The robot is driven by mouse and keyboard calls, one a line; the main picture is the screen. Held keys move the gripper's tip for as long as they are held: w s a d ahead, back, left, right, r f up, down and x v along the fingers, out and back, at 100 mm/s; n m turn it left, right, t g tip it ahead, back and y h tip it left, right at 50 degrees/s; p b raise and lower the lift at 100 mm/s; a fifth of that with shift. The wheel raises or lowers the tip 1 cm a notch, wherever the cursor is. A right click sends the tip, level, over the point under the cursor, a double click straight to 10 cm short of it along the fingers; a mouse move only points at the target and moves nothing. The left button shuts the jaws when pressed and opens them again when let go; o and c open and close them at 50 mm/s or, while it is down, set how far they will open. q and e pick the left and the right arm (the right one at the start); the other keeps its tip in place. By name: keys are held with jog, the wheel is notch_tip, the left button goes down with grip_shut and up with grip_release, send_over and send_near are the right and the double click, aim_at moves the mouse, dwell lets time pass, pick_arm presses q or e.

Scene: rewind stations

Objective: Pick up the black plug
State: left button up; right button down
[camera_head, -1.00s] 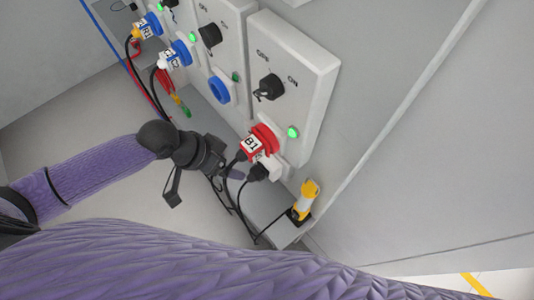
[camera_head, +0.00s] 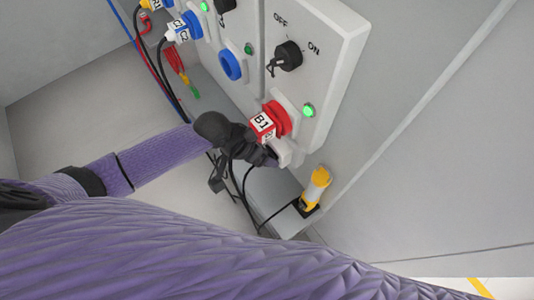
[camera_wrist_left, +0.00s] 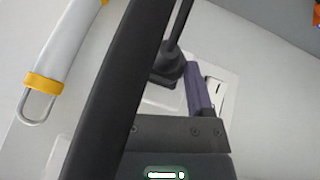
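My left gripper (camera_head: 268,157) is at the lower socket, just below the red plug marked B1 (camera_head: 262,125). It covers the black plug in the head view. In the left wrist view the black plug (camera_wrist_left: 168,66) has its cable running up and its body against a white socket plate. It lies between the dark finger on the left and the purple-sided finger on the right of my left gripper (camera_wrist_left: 175,85). The gripper looks open, with a small gap beside the plug; contact cannot be told. My right gripper is not in view.
A switch panel (camera_head: 345,50) with a black knob (camera_head: 288,56) and a green light (camera_head: 308,110) stands above. Black cables (camera_head: 247,195) hang beside my gripper.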

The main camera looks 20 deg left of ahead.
pick_arm(q)
jog(key=c, duration=0.6)
jog(key=shift+s+a+r, duration=0.1)
jog(key=shift+a+r, duration=0.05)
jog(key=shift+r, duration=0.15)
grip_shut()
jog(key=s+a+r+p, duration=0.6)
jog(key=s+a+r, duration=0.1)
jog(key=s, duration=0.3)
jog(key=shift+s+a+r, duration=0.2)
jog(key=shift+s+a, duration=0.2)
jog(key=shift+a, duration=0.25)
jog(key=shift+o, duration=2.3)
grip_release()
grip_shut()
